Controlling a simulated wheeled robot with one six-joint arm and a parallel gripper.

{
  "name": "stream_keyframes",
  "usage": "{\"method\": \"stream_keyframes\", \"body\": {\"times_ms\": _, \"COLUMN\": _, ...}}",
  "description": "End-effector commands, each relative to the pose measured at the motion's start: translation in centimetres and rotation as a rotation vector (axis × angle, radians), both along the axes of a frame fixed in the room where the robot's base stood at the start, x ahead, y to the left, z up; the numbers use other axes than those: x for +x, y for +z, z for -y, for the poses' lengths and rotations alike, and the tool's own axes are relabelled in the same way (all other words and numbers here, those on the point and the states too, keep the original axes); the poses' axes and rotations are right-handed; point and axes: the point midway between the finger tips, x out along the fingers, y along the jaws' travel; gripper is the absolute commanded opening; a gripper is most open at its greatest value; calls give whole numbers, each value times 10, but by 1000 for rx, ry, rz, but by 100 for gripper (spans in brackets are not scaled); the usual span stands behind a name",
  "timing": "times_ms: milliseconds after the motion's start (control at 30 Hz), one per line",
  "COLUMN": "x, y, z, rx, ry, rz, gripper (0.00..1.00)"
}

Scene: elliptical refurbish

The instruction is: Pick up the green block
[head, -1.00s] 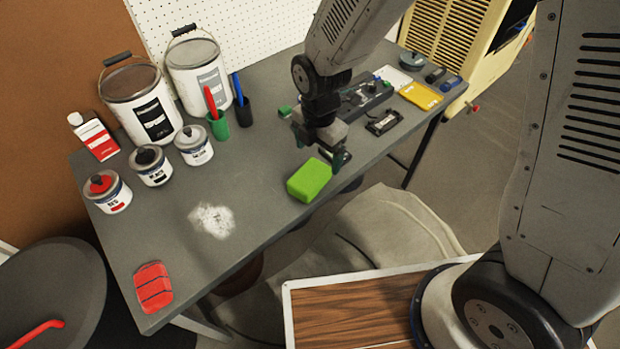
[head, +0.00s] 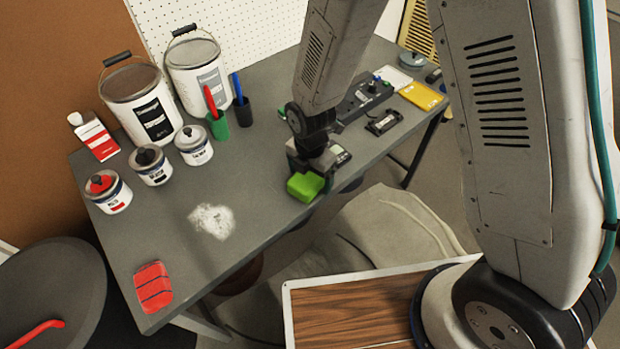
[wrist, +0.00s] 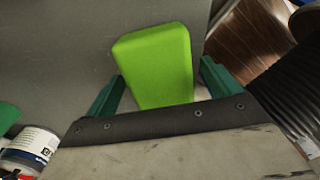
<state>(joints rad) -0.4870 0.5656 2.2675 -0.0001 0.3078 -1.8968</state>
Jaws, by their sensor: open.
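The green block (head: 305,187) lies on the grey table near its front edge, partly covered by my gripper in the head view. In the wrist view the green block (wrist: 158,62) lies between my gripper's two green fingers, with its lower end running behind the dark bar of the gripper. My gripper (wrist: 163,88) is open around the block, with a visible gap to each finger. In the head view my gripper (head: 318,170) is low over the block; its fingertips are hard to make out there.
Paint cans (head: 140,100), small jars (head: 150,165) and pen cups (head: 218,125) stand on the table's left and back. A red block (head: 153,287) lies at the front left corner. A black device (head: 362,98) and yellow tray (head: 421,95) sit at the back right.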

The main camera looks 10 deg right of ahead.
Motion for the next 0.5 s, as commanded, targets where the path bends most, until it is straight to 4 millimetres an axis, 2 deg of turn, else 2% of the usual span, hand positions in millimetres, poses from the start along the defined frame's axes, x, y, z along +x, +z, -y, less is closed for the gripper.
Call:
{"method": "stream_keyframes", "body": {"times_ms": 67, "x": 0, "y": 0, "z": 0, "rx": 0, "ry": 0, "rz": 0, "gripper": 89}}
{"method": "stream_keyframes", "body": {"times_ms": 233, "x": 0, "y": 0, "z": 0, "rx": 0, "ry": 0, "rz": 0, "gripper": 42}}
{"method": "stream_keyframes", "body": {"times_ms": 500, "x": 0, "y": 1, "z": 0, "rx": 0, "ry": 0, "rz": 0, "gripper": 40}}
